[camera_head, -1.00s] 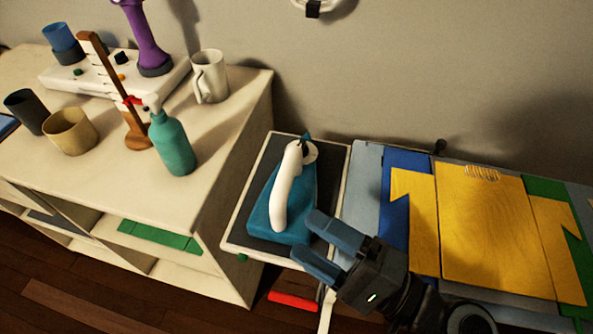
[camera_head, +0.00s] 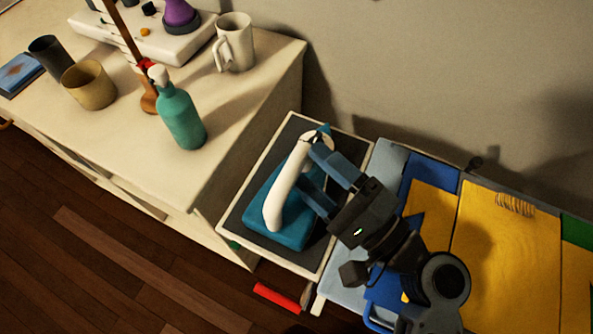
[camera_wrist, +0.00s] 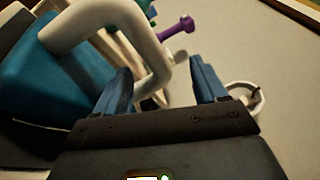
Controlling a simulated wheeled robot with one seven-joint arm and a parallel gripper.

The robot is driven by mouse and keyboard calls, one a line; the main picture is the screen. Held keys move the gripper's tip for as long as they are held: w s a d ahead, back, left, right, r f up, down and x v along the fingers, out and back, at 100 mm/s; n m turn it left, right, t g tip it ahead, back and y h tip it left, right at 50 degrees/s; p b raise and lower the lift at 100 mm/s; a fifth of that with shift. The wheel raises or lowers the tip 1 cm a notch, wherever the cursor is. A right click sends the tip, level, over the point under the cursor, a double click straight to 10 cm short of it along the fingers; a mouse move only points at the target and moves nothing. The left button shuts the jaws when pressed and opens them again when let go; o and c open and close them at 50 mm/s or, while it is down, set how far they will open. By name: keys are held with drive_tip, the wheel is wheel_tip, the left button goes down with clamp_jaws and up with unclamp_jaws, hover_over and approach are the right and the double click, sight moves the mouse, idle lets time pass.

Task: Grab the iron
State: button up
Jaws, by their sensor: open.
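The iron has a teal body and a thick white handle. In the head view the iron (camera_head: 288,232) stands on a dark pad with a pale border, at the end of the ironing board. My gripper (camera_head: 314,170) is open at the right side of the handle, with its blue fingers reaching toward it. In the wrist view the iron (camera_wrist: 42,72) fills the left side. Its white handle crosses behind the left finger, and part of it shows between the fingertips of my gripper (camera_wrist: 165,85). I cannot tell whether the fingers touch the handle.
A pale cabinet (camera_head: 215,130) stands left of the iron, bearing a teal spray bottle (camera_head: 178,115), a white mug (camera_head: 236,45) and a tan cup (camera_head: 88,85). A yellow shirt (camera_head: 505,235) lies on the board at right. The wall is close behind.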

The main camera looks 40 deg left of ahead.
drive_tip(key=shift+w+a+p, duration=0.15)
drive_tip(key=shift+a+p, duration=0.1)
drive_tip(key=shift+a, duration=0.8)
drive_tip(key=shift+w+a+p, duration=0.2)
drive_tip(key=shift+a+p, duration=0.05)
drive_tip(key=shift+a, duration=0.8)
drive_tip(key=shift+w+a+p, duration=0.15)
drive_tip(key=shift+a+p, duration=0.1)
drive_tip(key=shift+a, duration=0.8)
drive_tip(key=shift+c, duration=0.4)
clamp_jaws()
